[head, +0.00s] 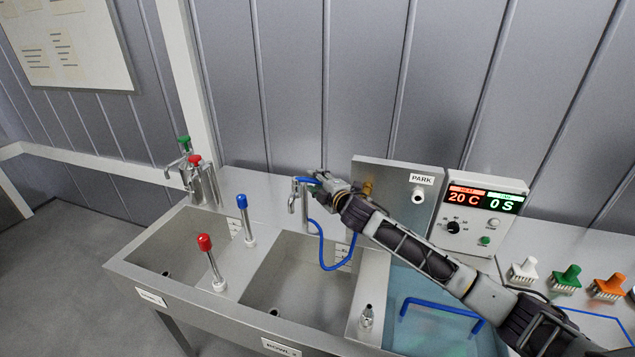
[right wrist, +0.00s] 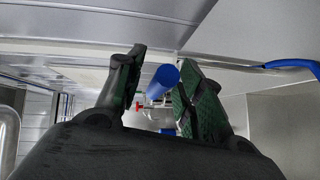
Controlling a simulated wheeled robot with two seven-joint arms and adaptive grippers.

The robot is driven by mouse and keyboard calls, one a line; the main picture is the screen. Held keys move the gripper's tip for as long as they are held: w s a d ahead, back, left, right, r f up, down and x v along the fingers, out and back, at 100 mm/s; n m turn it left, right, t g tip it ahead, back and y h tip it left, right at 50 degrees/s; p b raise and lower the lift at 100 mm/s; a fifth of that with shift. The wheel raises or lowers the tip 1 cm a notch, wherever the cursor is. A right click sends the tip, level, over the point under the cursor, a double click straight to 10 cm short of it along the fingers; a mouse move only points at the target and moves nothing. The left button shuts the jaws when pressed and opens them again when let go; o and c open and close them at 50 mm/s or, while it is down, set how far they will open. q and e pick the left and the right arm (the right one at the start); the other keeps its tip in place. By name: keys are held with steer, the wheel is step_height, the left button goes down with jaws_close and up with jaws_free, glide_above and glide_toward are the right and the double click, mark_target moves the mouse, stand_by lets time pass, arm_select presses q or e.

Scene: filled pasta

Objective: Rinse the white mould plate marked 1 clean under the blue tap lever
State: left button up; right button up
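The blue tap lever (head: 242,201) stands upright on a metal stem between the sink's two bowls. My right gripper (head: 318,183) is to its right, beside a metal spout (head: 297,194), and stands apart from the lever in the head view. In the right wrist view a blue cylinder (right wrist: 162,81), probably that lever's cap, shows between the parted fingers (right wrist: 158,85), with a gap at the left finger. The fingers look open. I cannot make out the white mould plate marked 1 in either view. My left gripper is out of view.
A red-topped lever (head: 205,243) stands on the sink ledge. A blue hose (head: 323,255) hangs by the right bowl (head: 275,285). A PARK panel (head: 385,172), a display box (head: 482,213), a water basin (head: 425,340) and several brushes (head: 566,277) are to the right.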

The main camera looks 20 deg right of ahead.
jaws_close()
steer(key=shift+s+a, duration=0.1)
steer(key=shift+a, duration=0.05)
stand_by(0.4)
steer(key=shift+s+a+f+m+h+b, duration=0.15)
steer(key=shift+m+h+b, duration=0.15)
steer(key=shift+m+h, duration=0.25)
steer(key=shift+s+a+m+h+b, duration=0.15)
steer(key=shift+s+a+m+h, duration=0.1)
steer(key=shift+m+h, duration=0.4)
steer(key=shift+s+a+m+h+b, duration=0.2)
steer(key=shift+m+h, duration=0.1)
steer(key=shift+h, duration=0.5)
jaws_free()
